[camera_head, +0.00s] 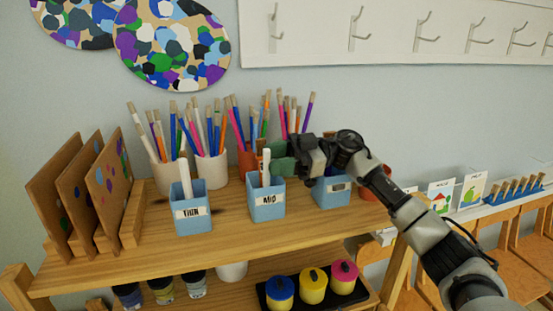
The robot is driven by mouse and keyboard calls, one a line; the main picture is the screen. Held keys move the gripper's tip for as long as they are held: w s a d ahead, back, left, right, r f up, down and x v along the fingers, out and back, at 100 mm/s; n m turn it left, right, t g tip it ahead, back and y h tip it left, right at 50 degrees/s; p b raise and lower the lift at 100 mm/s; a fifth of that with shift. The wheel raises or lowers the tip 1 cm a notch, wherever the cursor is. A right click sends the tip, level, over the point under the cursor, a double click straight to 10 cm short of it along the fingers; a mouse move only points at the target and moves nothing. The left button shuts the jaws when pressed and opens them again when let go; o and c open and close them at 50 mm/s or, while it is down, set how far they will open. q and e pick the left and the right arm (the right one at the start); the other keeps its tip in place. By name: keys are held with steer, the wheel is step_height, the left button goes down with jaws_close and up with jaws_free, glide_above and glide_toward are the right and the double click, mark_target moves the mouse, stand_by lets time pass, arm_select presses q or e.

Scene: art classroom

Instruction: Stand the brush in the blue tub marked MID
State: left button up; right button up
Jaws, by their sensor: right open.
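A row of blue tubs stands on the wooden shelf. The middle one, the blue tub marked MID (267,212), has a white brush (266,168) upright in it, its lower end hidden inside. The tub marked THIN (193,222) to its left holds a similar white brush (185,175). My left gripper is not in view.
Several cups of coloured brushes, including a white cup (211,170), stand close behind the tubs. Wooden boards (108,185) lean in a rack at left. Paint pots (313,287) sit on the lower shelf. Hooks (354,30) line the wall above.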

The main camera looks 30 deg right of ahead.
steer(key=s+d+r+b, duration=0.5)
steer(key=s+d+r, duration=0.1)
steer(key=s+r, duration=0.4)
steer(key=shift+r+b, duration=0.35)
steer(key=shift+r, duration=0.15)
stand_by(0.7)
